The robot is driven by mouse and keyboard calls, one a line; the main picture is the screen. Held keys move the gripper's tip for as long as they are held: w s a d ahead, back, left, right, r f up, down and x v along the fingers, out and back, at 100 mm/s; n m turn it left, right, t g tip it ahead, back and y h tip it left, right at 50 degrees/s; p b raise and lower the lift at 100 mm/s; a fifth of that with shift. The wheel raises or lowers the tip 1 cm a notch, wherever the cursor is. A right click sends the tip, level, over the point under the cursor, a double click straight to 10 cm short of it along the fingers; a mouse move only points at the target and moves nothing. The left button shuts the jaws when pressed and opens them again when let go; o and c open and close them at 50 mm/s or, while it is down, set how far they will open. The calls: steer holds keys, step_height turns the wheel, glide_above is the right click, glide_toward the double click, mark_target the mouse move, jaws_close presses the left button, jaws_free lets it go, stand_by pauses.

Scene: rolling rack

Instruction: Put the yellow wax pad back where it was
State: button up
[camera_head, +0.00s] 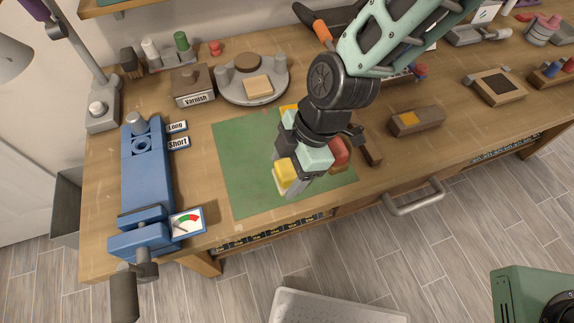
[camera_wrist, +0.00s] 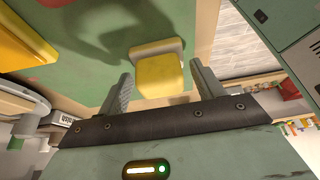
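The yellow wax pad (camera_head: 285,171), a yellow block with a paler base edge, is at the front part of the green mat (camera_head: 245,160). My gripper (camera_head: 296,182) is over the mat, right at the pad. In the wrist view the pad (camera_wrist: 158,77) lies between the two fingertips of my gripper (camera_wrist: 161,80), with a narrow gap on each side. The fingers look open. I cannot tell whether the pad rests flat on the mat.
Another yellow piece (camera_wrist: 25,55) and a red piece (camera_head: 340,152) are on the mat nearby. A wooden block with a yellow patch (camera_head: 417,121) stands right of the mat. A round grey tray (camera_head: 232,92) stands behind it, a blue vise (camera_head: 146,180) left. The mat's left side is clear.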

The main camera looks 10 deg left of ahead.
steer(key=shift+w+d+r, duration=0.1)
steer(key=shift+w+r, duration=0.05)
steer(key=shift+r, duration=0.35)
steer(key=b+v, duration=0.1)
steer(key=v, duration=1)
steer(key=s+d+r+m+t+h, duration=0.1)
steer(key=s+d+m, duration=0.3)
steer(key=d+m, duration=0.4)
steer(key=s+d+r+m+t+h, duration=0.1)
steer(key=s+d+m, duration=0.3)
steer(key=d+m, duration=0.4)
steer(key=shift+d+r+m+h, duration=0.4)
steer(key=shift+d+r+h, duration=0.25)
steer(key=shift+r, duration=0.25)
steer(key=shift+a, duration=0.15)
